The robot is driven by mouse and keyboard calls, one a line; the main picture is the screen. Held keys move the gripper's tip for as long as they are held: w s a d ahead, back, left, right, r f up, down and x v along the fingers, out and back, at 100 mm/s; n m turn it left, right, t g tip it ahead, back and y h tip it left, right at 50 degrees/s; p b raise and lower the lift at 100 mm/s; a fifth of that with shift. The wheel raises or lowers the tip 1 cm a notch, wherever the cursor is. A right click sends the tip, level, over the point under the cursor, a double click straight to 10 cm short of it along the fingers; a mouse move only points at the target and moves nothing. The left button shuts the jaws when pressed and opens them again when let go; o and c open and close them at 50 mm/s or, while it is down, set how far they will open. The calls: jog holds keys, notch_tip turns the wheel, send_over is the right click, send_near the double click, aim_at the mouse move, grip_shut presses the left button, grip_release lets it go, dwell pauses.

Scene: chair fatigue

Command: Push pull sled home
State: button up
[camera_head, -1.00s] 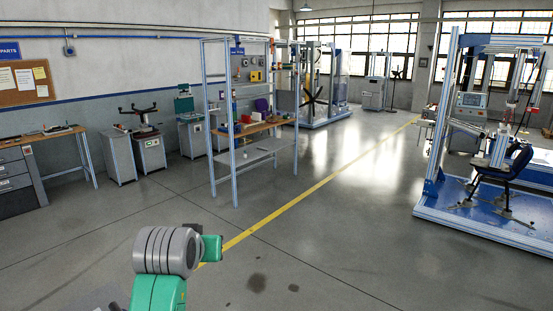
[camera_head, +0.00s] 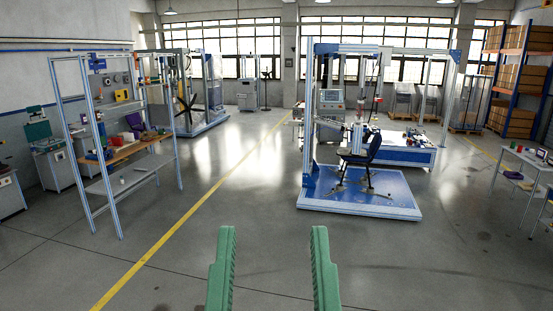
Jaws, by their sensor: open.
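My gripper (camera_head: 274,232) shows at the bottom middle as two upright green fingers, wide apart, with only floor seen between them. The chair test rig (camera_head: 325,207), a blue platform with an aluminium frame, stands beyond it, right of centre and well apart from the fingers. A pale upright mechanism (camera_head: 357,132) stands close by the chair's back. I cannot tell which part of the rig is the pull sled, or its position, at this distance.
A workbench (camera_head: 128,152) with an aluminium frame stands at left. A table (camera_head: 528,163) is at the right edge, and shelves with boxes (camera_head: 519,82) stand behind it. A yellow floor line (camera_head: 190,215) runs toward the back. The floor before the rig is clear.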

notch_tip(320, 180, up, 3)
jog(key=shift+r+p, duration=0.15)
jog(key=shift+p, duration=0.4)
dwell(1.4)
